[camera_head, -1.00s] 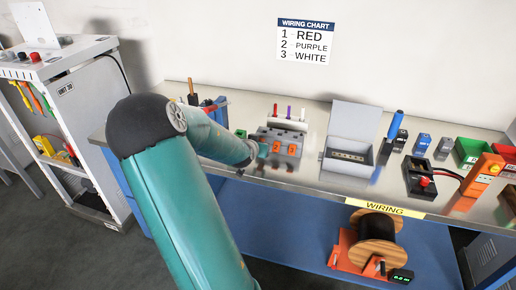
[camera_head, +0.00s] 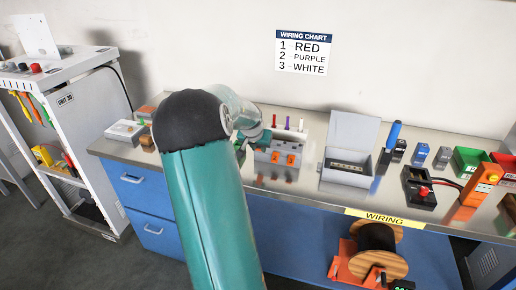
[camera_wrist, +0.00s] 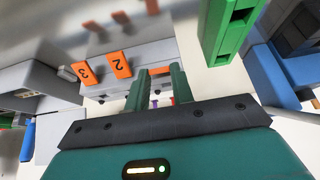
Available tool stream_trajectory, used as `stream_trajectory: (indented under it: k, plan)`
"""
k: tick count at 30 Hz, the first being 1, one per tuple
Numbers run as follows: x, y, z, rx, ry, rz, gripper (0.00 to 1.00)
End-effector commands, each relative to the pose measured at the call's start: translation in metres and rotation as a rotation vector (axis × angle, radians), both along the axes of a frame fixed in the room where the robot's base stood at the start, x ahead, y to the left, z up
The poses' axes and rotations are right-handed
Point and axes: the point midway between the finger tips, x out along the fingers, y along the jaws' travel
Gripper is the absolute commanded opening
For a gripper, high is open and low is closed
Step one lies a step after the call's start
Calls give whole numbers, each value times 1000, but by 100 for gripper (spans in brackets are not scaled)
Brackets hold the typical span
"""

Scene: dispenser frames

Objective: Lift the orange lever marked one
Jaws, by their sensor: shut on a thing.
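The grey dispenser block (camera_head: 268,156) stands on the bench, with red, purple and white rods upright behind it. Its orange levers two (camera_head: 275,157) and three (camera_head: 290,159) show in the head view. In the wrist view, lever two (camera_wrist: 121,64) and lever three (camera_wrist: 80,72) lie left of my gripper (camera_wrist: 160,74). My gripper is shut on an orange piece (camera_wrist: 160,70), at the place of lever one in the row. Its number is hidden between the fingers. In the head view my arm covers that end of the block.
A wiring chart (camera_head: 302,52) hangs on the wall. A grey open-lidded box (camera_head: 347,168) stands right of the dispenser. In the wrist view, a green block (camera_wrist: 230,28) is close to my gripper's right. A cable spool (camera_head: 377,252) sits below the bench.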

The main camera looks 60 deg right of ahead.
Motion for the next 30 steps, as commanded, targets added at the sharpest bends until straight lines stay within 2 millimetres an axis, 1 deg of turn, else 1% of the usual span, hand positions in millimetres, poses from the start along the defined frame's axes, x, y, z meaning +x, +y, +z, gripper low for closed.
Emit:
stream_trajectory:
  k: [9, 10, 12, 13, 23, 26, 29, 30]
  plan:
    - [0, 0, -1, 3, 0, 0, 1]
    - [0, 0, -1, 3, 0, 0, 27]
    - [0, 0, -1, 3, 0, 0, 41]
    - [0, 0, -1, 2, 0, 0, 45]
    - [0, 1, 2, 1, 1, 1, 45]
    - [0, 5, 10, -1, 0, 2, 45]
    - [-1, 14, 24, 0, -2, 3, 45]
    - [-1, 17, 32, -2, -2, 2, 45]
